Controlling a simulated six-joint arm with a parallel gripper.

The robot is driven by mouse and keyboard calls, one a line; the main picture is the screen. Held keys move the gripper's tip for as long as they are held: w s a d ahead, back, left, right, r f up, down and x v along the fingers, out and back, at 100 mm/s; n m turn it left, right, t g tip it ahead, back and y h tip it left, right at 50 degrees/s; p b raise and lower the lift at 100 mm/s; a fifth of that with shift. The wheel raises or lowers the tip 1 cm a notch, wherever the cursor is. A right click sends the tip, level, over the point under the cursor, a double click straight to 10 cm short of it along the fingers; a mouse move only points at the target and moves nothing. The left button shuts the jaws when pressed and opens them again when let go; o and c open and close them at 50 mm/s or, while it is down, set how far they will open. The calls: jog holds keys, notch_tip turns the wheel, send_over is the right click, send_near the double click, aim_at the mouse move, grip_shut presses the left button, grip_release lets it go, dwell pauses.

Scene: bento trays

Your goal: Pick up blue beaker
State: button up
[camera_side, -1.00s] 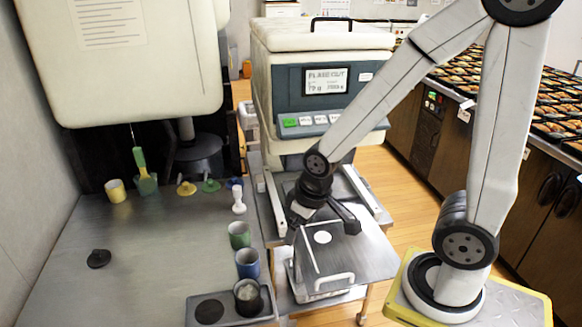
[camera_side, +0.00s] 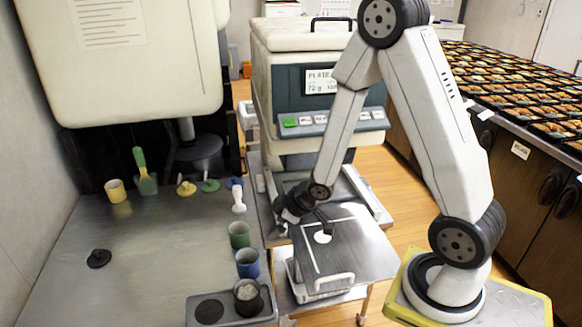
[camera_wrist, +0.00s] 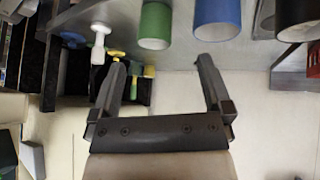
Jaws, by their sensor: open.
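The blue beaker (camera_side: 247,263) stands upright on the steel counter near its right edge, between the green beaker (camera_side: 239,235) and the dark beaker (camera_side: 247,296). It also shows at the top of the wrist view (camera_wrist: 217,20), rim toward the camera. My gripper (camera_side: 300,215) is right of and farther back than the blue beaker in the side view, apart from it. In the wrist view my gripper (camera_wrist: 156,62) has its two fingers spread, with nothing between them. The blue beaker lies just beyond the right finger tip.
The dark beaker, with pale contents, sits in a grey two-well holder (camera_side: 232,309). A white-handled tool (camera_side: 238,200) stands behind the green beaker. A yellow cup (camera_side: 116,191) is farther left. A steel lid with a handle (camera_side: 345,255) lies right of the counter.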

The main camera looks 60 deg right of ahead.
aim_at(248, 261)
jog(key=f+n+y, duration=0.1)
jog(key=f+y, duration=0.1)
jog(key=a+f+n+t+y, duration=0.1)
jog(key=y, duration=0.1)
jog(key=a+f+n+t+y, duration=0.1)
jog(key=f, duration=0.1)
jog(key=shift+s+a+f+y, duration=0.1)
jog(key=shift+s+f+y, duration=0.1)
jog(key=shift+f+y, duration=0.2)
jog(key=shift+s+a+f+t+y, duration=0.15)
jog(key=shift+s+a+t+y, duration=0.45)
jog(key=shift+y, duration=0.5)
jog(key=shift+x, duration=1.25)
jog(key=shift+x, duration=2.6)
jog(key=shift+c, duration=0.2)
